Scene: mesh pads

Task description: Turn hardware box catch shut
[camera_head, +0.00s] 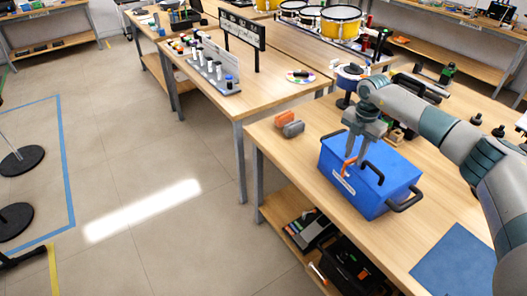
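The blue hardware box (372,187) stands on the wooden workbench, with its lid down. It has black handles and a white label on its left-facing front. An orange catch (348,168) shows on that front, just above the label. My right gripper (350,155) reaches down over the box's front top edge, with its fingers at the catch. The fingers partly cover the catch. I cannot tell whether they touch it or how far apart they are. My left gripper is not in view.
An orange and grey item (288,122) lies on the workbench left of the box. A blue mat (456,264) lies at the near right. A shelf below holds black cases (345,266). Another table (262,92) with bottles and a sign stands behind. The floor at left is mostly open.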

